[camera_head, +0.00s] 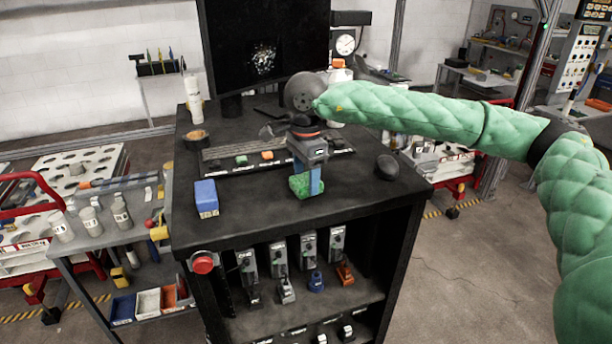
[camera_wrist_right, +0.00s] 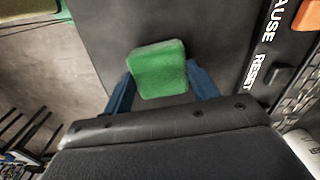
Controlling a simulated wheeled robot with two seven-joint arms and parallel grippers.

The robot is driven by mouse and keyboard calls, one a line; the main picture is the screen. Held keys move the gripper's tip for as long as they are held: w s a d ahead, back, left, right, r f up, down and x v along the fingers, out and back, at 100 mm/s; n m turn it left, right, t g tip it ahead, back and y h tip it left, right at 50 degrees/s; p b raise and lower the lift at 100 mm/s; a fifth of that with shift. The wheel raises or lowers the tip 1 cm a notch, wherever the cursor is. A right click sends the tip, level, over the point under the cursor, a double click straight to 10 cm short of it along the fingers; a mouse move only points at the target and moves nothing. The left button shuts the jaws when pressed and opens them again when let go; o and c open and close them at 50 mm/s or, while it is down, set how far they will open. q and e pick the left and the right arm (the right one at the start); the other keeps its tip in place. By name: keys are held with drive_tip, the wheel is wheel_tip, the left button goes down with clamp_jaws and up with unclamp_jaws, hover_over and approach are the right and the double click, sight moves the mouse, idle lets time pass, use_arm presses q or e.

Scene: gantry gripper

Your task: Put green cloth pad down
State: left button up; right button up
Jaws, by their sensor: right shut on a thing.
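The green cloth pad (camera_head: 301,186) is between the fingers of my right gripper (camera_head: 307,180), just above or on the front part of the black desk top (camera_head: 255,215); I cannot tell whether it touches. In the right wrist view the pad (camera_wrist_right: 158,69) shows as a green block with rounded corners between two blue fingers (camera_wrist_right: 160,85), which are shut on it. My right arm, in a green quilted cover, reaches in from the right. My left gripper is not in view.
A blue block (camera_head: 206,198) lies left on the desk. A black mouse (camera_head: 387,167) sits right. A keyboard panel (camera_head: 265,157) with green and orange buttons lies behind the gripper, before a monitor (camera_head: 265,50). A red button (camera_head: 202,263) is at the front edge. Bare desk lies beside the pad.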

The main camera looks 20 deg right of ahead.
idle(0.4)
drive_tip(key=o, duration=0.9)
